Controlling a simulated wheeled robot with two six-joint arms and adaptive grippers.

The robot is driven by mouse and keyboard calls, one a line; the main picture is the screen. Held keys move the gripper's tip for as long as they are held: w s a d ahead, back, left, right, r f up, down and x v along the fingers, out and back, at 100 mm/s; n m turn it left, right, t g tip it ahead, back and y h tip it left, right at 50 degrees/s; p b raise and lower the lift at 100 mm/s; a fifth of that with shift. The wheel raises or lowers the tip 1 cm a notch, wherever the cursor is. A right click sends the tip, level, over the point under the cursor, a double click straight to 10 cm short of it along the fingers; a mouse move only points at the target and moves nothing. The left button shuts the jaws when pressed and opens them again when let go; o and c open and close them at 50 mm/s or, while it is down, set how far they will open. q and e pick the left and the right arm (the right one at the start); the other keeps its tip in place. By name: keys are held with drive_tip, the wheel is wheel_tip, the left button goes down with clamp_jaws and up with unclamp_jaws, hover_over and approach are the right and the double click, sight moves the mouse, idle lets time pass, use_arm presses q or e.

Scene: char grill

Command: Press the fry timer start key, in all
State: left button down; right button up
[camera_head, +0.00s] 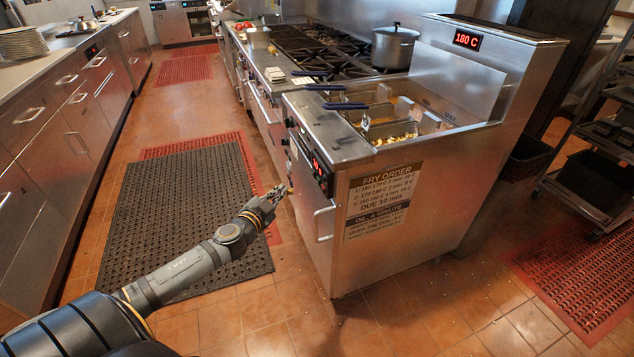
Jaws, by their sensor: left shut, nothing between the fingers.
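The fryer (320,205) stands at the centre right, with a black timer panel (311,160) on its front left face. The panel has a red lit display; its digits and its start key are too small to make out. My left gripper (283,190) is shut and empty, just left of the fryer front and a little below the panel. It looks close to the fryer front, but I cannot tell whether it touches. My right gripper is not in view.
A door handle (322,224) sticks out below the panel. Fry baskets with blue handles (346,106) sit in the fryer top. A red display (467,40) reads 180 C. A pot (394,47) stands on the stove. A black mat (180,220) covers the aisle floor.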

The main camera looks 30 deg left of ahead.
sight(318, 180)
use_arm(q)
drive_tip(key=w+d+b, duration=0.1)
drive_tip(key=w+d, duration=0.4)
drive_tip(key=w, duration=0.1)
drive_tip(key=shift+d, duration=0.15)
idle(0.4)
idle(0.7)
drive_tip(key=shift+w, duration=0.1)
drive_tip(key=shift+w+d+r, duration=0.1)
drive_tip(key=shift+w+d, duration=0.1)
idle(0.4)
